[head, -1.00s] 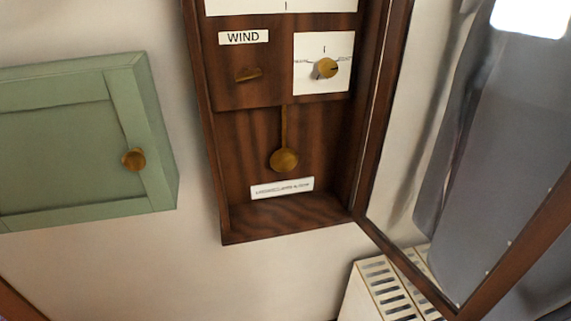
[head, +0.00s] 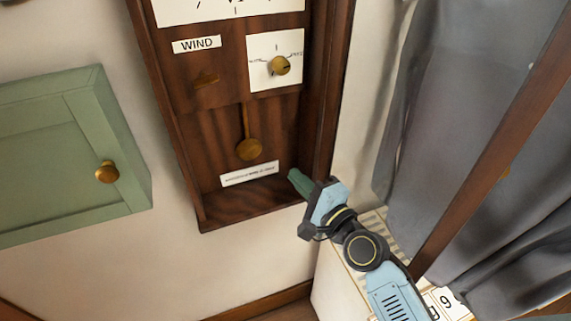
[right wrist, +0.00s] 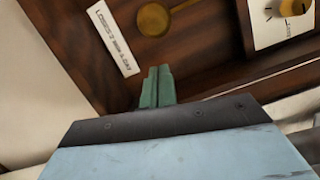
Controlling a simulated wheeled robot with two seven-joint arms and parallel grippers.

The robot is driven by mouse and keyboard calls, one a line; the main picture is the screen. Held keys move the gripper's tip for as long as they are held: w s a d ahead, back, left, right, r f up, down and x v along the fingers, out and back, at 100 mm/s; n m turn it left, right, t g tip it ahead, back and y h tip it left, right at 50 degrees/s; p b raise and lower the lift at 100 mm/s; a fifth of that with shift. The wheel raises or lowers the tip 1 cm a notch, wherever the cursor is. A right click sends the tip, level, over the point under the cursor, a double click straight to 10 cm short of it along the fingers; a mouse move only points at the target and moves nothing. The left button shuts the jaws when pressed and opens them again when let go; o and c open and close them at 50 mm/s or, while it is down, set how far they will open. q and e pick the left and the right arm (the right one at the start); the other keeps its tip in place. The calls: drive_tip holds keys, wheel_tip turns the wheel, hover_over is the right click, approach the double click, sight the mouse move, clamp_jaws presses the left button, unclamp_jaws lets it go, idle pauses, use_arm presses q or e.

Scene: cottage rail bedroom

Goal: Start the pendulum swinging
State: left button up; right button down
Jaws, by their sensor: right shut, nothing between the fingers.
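The pendulum (head: 249,149) is a brass disc on a thin rod. It hangs about straight down inside the dark wooden clock case (head: 187,193), below the wind keyhole and the knob panel. The disc also shows at the top of the right wrist view (right wrist: 154,19). My right gripper (head: 293,175) has green fingers, shut and empty, at the lower right side of the case opening. In the right wrist view the fingertips (right wrist: 157,72) point toward the disc, with a gap between in the picture. I cannot tell how deep they are. My left gripper is out of view.
The glazed case door (head: 490,140) stands open on the right, near my right arm. A green cabinet (head: 60,150) with a brass knob is on the left wall. A grey curtain (head: 430,110) hangs at right. A white label (head: 249,174) sits below the pendulum.

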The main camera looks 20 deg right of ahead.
sight(249, 150)
drive_tip(key=p+x, duration=0.1)
drive_tip(key=x, duration=0.8)
drive_tip(key=shift+w, duration=0.25)
drive_tip(key=shift+a+f, duration=0.1)
